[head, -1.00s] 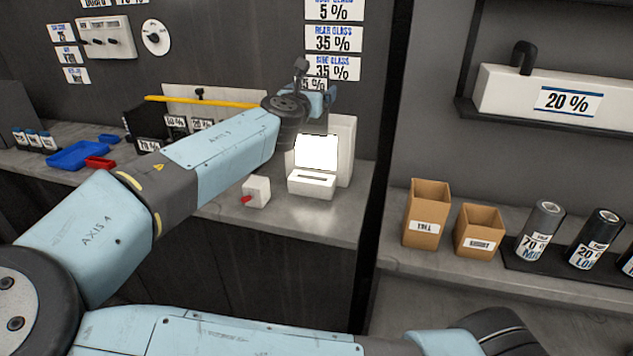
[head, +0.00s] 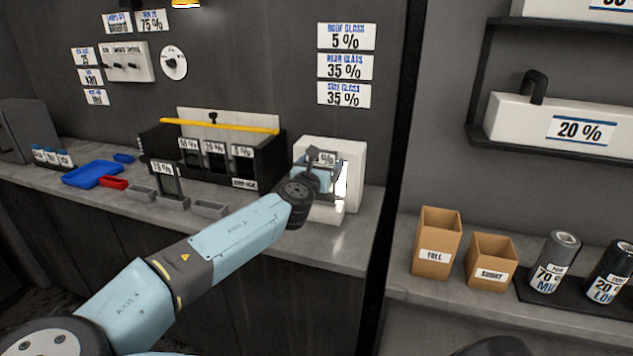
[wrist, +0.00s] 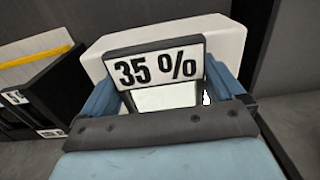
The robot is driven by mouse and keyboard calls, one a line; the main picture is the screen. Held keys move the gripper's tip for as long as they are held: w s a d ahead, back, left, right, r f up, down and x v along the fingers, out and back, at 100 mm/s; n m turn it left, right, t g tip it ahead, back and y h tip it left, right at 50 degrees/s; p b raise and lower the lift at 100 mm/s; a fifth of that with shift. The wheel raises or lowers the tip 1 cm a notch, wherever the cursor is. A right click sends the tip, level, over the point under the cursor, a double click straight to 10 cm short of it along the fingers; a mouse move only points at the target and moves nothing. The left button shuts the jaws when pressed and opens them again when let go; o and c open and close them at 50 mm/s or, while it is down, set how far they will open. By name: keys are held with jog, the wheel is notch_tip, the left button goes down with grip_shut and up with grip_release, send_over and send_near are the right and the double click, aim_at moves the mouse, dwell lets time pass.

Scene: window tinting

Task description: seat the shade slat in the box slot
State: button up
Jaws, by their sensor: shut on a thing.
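My gripper (head: 320,178) is shut on the shade slat, whose white label reads 35 % in the wrist view (wrist: 155,68); in the head view the slat (head: 327,158) shows only partly. Blue fingers flank it in the wrist view. The gripper is in front of the white light box (head: 358,152), with the slat before its lit panel (head: 342,180). The light box also shows behind the slat in the wrist view (wrist: 215,32). Its slot is hidden by my gripper, so I cannot tell whether the slat's lower edge touches it.
A black rack (head: 265,160) with labelled slats and a yellow bar (head: 220,126) stands left of the light box. Counter right of the light box is clear.

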aim_at(321, 201)
jog(key=shift+f, duration=0.55)
notch_tip(321, 201, down, 4)
jog(key=shift+s+r, duration=0.1)
jog(key=shift+s, duration=0.05)
jog(key=c, duration=0.6)
jog(key=o, duration=1.2)
jog(key=shift+d, duration=0.1)
jog(key=shift+o, duration=0.3)
jog(key=shift+f, duration=0.2)
jog(key=shift+r, duration=0.1)
jog(key=v, duration=1.2)
jog(key=shift+r, duration=0.15)
